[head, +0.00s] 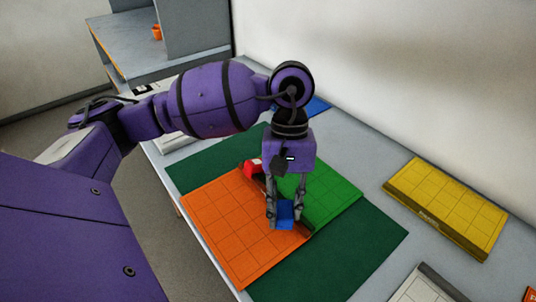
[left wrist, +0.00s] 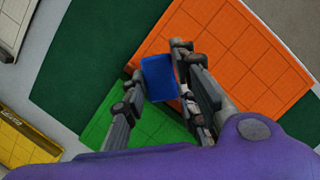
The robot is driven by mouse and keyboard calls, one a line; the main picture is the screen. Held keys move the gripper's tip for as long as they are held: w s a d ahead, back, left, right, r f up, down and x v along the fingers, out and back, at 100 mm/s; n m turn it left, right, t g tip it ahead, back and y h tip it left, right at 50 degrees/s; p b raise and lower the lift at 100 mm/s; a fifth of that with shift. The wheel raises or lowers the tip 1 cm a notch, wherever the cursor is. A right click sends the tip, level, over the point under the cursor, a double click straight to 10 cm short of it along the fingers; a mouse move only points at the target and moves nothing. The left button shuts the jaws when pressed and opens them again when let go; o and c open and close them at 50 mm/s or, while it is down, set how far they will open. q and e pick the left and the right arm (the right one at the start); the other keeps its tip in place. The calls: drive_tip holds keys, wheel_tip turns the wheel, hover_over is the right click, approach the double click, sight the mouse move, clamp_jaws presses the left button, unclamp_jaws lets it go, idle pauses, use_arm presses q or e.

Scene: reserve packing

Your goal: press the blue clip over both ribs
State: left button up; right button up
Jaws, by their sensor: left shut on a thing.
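My left gripper (head: 285,217) is shut on the blue clip (head: 285,213), with a finger on each side of it. The clip also shows between the fingers in the left wrist view (left wrist: 159,78). It is over the seam where the orange panel (head: 215,220) meets the green panel (head: 336,197). The ribs along this seam are mostly hidden by the gripper and clip, and I cannot tell whether the clip touches them. A red clip-like piece (head: 251,167) is at the seam's far end. My right gripper is not in view.
The panels lie on a dark green mat (head: 375,245) on a grey table. A yellow box (head: 447,207) lies to the right, and a pale box (head: 425,288) at the front right. A blue item (head: 316,106) is behind my gripper. Bare table lies between mat and yellow box.

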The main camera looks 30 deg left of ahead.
use_arm(q)
drive_tip(key=a+n, duration=0.1)
drive_tip(key=n, duration=0.2)
drive_tip(key=w+a+n+t+h, duration=0.1)
drive_tip(key=n, duration=0.2)
drive_tip(key=w+r+n+t, duration=0.1)
drive_tip(key=n, duration=0.2)
drive_tip(key=shift+a+h+p, duration=0.35)
drive_tip(key=shift+a+h, duration=0.05)
drive_tip(key=n, duration=0.1)
drive_tip(key=n+t, duration=0.1)
drive_tip(key=shift+w+a+r+n, duration=0.15)
drive_tip(key=shift+w+n, duration=0.1)
drive_tip(key=shift+n, duration=0.15)
drive_tip(key=w+a+r+n+t+y+p, duration=0.1)
drive_tip(key=w+a+r+n+t+y, duration=0.2)
drive_tip(key=n, duration=1.1)
drive_tip(key=shift+h, duration=0.4)
drive_tip(key=f, duration=0.1)
drive_tip(key=f+b, duration=0.1)
drive_tip(key=f, duration=0.1)
drive_tip(key=f+b, duration=0.1)
drive_tip(key=f, duration=0.1)
drive_tip(key=shift+a+f, duration=0.15)
drive_tip(key=shift+a, duration=0.1)
drive_tip(key=shift+f+b, duration=0.3)
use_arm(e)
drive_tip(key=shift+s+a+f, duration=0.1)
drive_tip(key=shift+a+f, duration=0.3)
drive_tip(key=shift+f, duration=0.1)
